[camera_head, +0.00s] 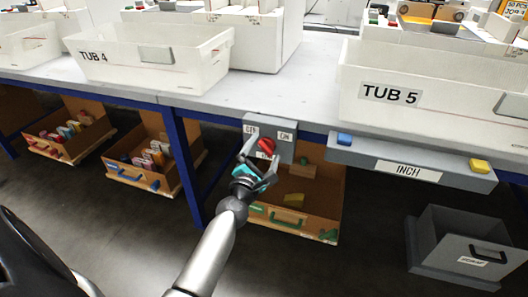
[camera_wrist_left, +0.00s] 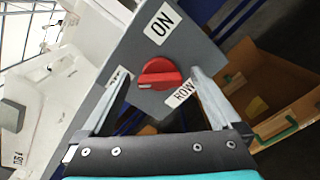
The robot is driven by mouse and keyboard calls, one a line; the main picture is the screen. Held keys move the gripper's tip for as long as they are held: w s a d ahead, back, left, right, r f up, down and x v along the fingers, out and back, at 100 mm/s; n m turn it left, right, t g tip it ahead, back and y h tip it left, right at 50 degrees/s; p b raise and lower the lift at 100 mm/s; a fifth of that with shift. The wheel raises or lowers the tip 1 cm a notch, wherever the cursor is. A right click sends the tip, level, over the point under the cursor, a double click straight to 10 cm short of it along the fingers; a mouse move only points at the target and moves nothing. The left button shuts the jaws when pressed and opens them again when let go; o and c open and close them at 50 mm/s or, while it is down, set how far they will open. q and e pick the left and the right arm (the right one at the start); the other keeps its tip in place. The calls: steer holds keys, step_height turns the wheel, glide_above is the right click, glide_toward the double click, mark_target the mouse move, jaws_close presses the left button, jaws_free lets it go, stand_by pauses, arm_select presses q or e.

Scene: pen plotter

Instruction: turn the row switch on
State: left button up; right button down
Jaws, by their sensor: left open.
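The row switch is a red knob (camera_head: 267,145) on a grey box (camera_head: 284,151) under the table's front edge. The box has OFF and ON labels at its upper corners. In the left wrist view the knob (camera_wrist_left: 160,74) shows between the ON and ROW labels, its white mark at the left end, on the side of the partly hidden OFF label. My left gripper (camera_head: 260,164) is open in front of the box. In the wrist view its fingertips (camera_wrist_left: 160,76) lie on either side of the knob; I cannot tell whether they touch it. My right gripper is not in view.
A cardboard drawer (camera_head: 322,224) with a green handle is below the switch. A grey INCH panel (camera_head: 370,160) with blue and yellow buttons is to the right, under TUB 5 (camera_head: 430,112). A grey bin (camera_head: 425,245) stands on the floor. A blue table leg (camera_head: 190,170) is left of my gripper.

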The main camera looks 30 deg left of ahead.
arm_select(q)
steer(key=shift+c, duration=0.4)
steer(key=c, duration=1.3)
